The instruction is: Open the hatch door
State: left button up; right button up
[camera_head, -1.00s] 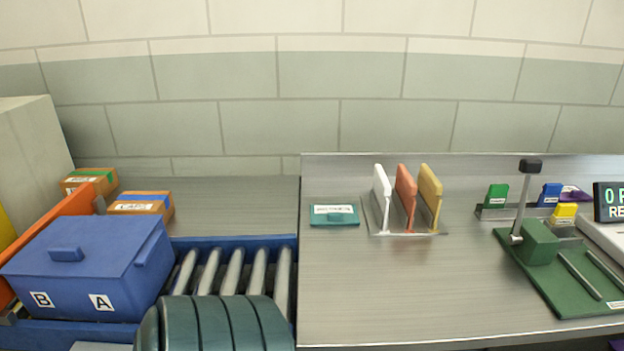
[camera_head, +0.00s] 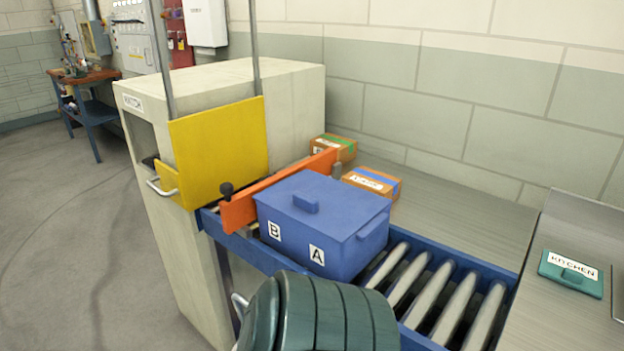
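The yellow hatch door (camera_head: 222,148) stands upright on the side of a pale cabinet (camera_head: 285,92), between two vertical grey rails. A silver handle (camera_head: 161,187) sticks out at its lower left corner. A label that seems to read HATCH is on the cabinet front. The door looks lowered, with an orange bar (camera_head: 280,187) with a black knob beside it. A dark green ribbed arm part of mine fills the bottom middle. Neither gripper shows in the view.
A blue lidded bin (camera_head: 325,222) marked B and A sits on the blue roller conveyor (camera_head: 431,291). Two orange boxes, one with a green stripe (camera_head: 334,147) and one with a blue stripe (camera_head: 371,183), lie behind it. A teal KITCHEN tag (camera_head: 571,273) lies on the right counter. Grey floor is open at left.

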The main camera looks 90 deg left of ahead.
aim_at(213, 147)
jog(key=u, duration=2.2)
